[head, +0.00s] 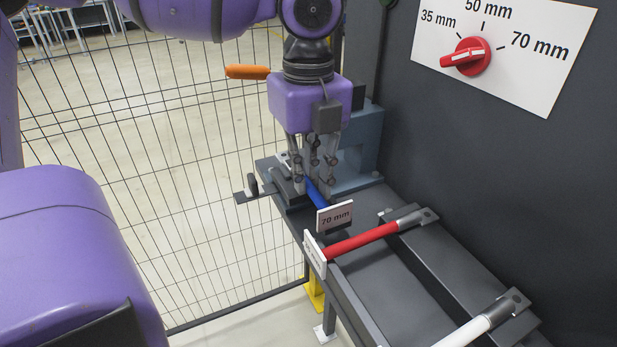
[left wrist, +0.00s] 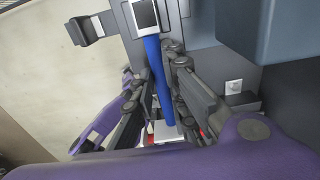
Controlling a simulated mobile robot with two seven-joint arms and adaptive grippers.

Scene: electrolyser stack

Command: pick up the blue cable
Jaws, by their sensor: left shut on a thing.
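The blue cable (head: 315,195) lies at the far end of the dark bench, mostly hidden by my left gripper in the head view. My left gripper (head: 308,185) points down over it, its fingers shut on it. In the left wrist view the blue cable (left wrist: 158,80) runs lengthwise between the two fingers of my left gripper (left wrist: 155,105). A white "70 mm" label (head: 335,216) stands at the near end of the cable. My right gripper does not show.
A red cable (head: 362,241) and a white cable (head: 478,331) lie nearer along the bench (head: 375,290). A dark wall with a red rotary knob (head: 467,57) on a white plate stands at right. A wire fence (head: 150,130) stands at left.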

